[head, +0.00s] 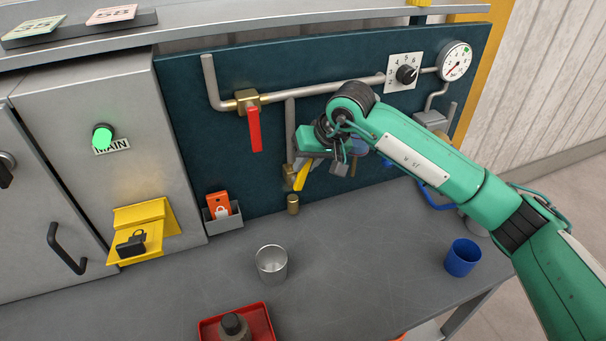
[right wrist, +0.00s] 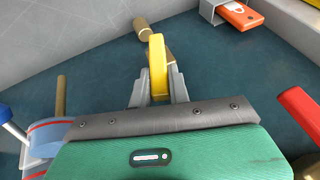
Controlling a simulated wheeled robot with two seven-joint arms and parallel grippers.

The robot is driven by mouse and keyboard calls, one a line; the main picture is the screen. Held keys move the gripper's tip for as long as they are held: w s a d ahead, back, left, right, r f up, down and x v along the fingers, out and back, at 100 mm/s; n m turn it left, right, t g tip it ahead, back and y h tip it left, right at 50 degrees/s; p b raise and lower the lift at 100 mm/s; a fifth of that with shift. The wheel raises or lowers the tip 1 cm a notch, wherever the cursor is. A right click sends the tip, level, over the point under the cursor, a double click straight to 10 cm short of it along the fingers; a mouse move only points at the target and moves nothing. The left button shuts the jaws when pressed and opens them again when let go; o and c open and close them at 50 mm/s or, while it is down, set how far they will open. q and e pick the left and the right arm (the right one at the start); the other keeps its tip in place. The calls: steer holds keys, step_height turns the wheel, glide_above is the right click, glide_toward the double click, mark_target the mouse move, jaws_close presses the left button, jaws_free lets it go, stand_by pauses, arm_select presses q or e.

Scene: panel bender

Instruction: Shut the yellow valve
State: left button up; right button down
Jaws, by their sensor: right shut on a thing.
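The yellow valve handle (head: 301,176) is on the lower part of a vertical pipe on the dark teal panel, beside a brass valve body (head: 288,176). In the head view it slants, and my gripper hides its upper part. In the right wrist view the yellow handle (right wrist: 157,64) stands between the two grey fingers of my right gripper (right wrist: 156,84), which is shut on it. In the head view my right gripper (head: 318,160) is partly hidden by its own wrist. My left gripper is not in view.
A red valve handle (head: 255,129) hangs down on the pipe to the left. A dial knob (head: 406,74) and gauge (head: 456,61) are at upper right. A metal cup (head: 271,263), red tray (head: 206,331) and blue cup (head: 462,257) stand on the grey bench. The middle of the bench is clear.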

steer(key=f+y+b, duration=0.1)
steer(key=b, duration=0.2)
steer(key=shift+w+d, duration=0.15)
steer(key=shift+d, duration=0.25)
steer(key=shift+d+r+y+b, duration=0.1)
steer(key=shift+y+b, duration=0.3)
steer(key=shift+b, duration=0.25)
steer(key=shift+r, duration=0.15)
steer(key=c, duration=1.3)
jaws_free()
steer(key=shift+d, duration=0.1)
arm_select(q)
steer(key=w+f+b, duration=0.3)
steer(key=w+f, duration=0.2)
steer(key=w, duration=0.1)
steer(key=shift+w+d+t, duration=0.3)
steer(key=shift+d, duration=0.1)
arm_select(e)
steer(key=v, duration=1.3)
steer(key=shift+w+d+r, duration=0.2)
steer(key=shift+d+r, duration=0.1)
steer(key=shift+r, duration=0.05)
